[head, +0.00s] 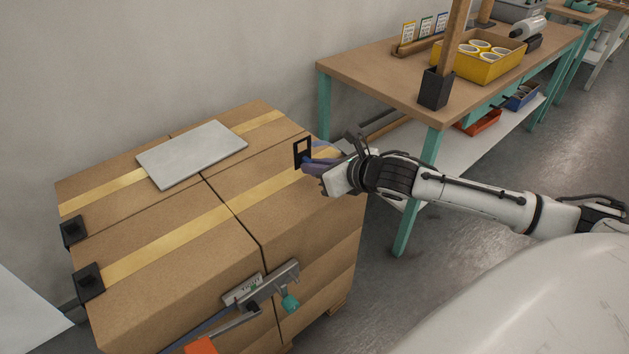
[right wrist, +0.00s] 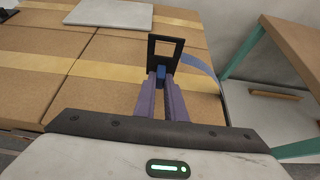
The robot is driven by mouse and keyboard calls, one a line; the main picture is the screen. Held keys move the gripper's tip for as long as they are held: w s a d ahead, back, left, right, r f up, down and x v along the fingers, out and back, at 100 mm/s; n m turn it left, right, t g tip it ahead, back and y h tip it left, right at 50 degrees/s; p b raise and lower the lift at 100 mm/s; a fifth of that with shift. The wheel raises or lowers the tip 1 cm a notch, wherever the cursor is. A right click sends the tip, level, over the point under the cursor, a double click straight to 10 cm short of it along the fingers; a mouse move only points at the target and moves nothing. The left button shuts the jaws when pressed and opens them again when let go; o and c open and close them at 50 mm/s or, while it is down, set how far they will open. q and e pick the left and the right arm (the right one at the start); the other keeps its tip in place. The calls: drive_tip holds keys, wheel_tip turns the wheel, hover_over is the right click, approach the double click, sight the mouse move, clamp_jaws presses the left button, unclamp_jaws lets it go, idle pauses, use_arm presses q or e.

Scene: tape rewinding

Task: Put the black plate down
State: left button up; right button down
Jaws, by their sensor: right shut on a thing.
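The black plate (head: 297,154) is a small thin rectangle with a window cut in it. It stands upright in the fingertips of my right gripper (head: 309,164), over the right far part of the cardboard boxes (head: 290,215). In the right wrist view the black plate (right wrist: 166,41) rises beyond the two purple fingers of my right gripper (right wrist: 163,84), which are close together on its lower part. A blue band (right wrist: 199,66) runs right from the plate and curves down. I cannot tell whether the plate touches the box top. My left gripper is not in view.
A grey panel (head: 192,152) lies on the boxes, and two black corner pieces (head: 73,232) sit at their left edge. A strapping tool (head: 268,284) is at the near side. A workbench (head: 390,70) with a yellow bin (head: 478,66) stands right. The box top's middle is clear.

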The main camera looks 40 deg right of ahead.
sight(315, 188)
wheel_tip(315, 188, down, 4)
drive_tip(key=shift+r+b, duration=0.15)
drive_tip(key=shift+b, duration=0.15)
drive_tip(key=c, duration=1.8)
unclamp_jaws()
